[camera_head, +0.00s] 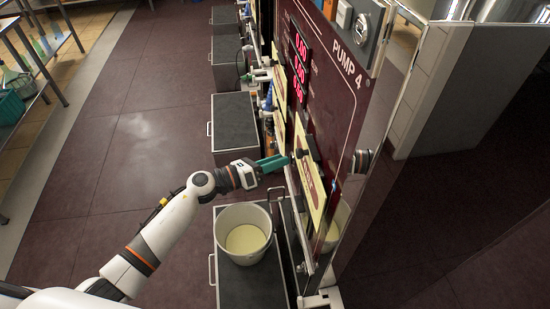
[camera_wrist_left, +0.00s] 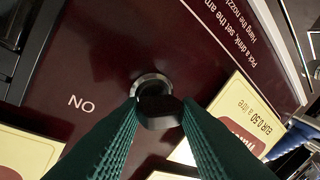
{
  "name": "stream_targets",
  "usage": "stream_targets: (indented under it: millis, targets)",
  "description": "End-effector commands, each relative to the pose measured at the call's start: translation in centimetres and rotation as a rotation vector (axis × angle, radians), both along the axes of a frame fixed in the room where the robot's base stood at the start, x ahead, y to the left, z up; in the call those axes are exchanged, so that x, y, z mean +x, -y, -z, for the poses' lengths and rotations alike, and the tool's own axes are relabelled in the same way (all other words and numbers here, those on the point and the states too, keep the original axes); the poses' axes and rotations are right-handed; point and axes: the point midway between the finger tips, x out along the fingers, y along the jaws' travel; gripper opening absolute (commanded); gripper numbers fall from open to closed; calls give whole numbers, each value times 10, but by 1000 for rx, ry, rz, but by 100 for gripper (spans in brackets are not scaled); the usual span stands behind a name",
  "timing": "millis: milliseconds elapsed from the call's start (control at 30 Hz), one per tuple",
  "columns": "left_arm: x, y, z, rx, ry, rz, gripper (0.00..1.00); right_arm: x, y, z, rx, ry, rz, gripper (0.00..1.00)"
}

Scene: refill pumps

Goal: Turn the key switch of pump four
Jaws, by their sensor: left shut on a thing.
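Pump 4's dark red panel (camera_head: 340,108) stands upright in the head view, with "PUMP 4" in white letters. In the left wrist view the key switch (camera_wrist_left: 151,82) is a silver ring on the dark red panel, with a black key head (camera_wrist_left: 158,110) standing out of it. My left gripper (camera_head: 282,161) reaches the panel from the left. Its green ribbed fingers (camera_wrist_left: 158,122) are shut on the black key head, one on each side. My right gripper is not in view.
A white bucket (camera_head: 243,215) with pale liquid stands on a dark platform (camera_head: 245,290) below my left gripper. More dark platforms (camera_head: 235,122) line the row of pumps beyond. Cream labels (camera_wrist_left: 240,112) flank the switch. The floor (camera_head: 140,140) to the left is clear.

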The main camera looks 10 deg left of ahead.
Motion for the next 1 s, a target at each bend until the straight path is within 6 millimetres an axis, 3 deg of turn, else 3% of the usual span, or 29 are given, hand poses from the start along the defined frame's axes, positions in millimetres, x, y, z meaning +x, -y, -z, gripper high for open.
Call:
stream_targets:
  millis: [33, 500, 1000]
  targets:
    - [0, -1, -5, -10, -31, 0, 7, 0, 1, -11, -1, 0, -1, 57]
    - [2, -2, -8, -172, -424, -1, 7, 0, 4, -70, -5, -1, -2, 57]
    - [4, -3, -6, -321, -775, -2, 7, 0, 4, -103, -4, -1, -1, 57]
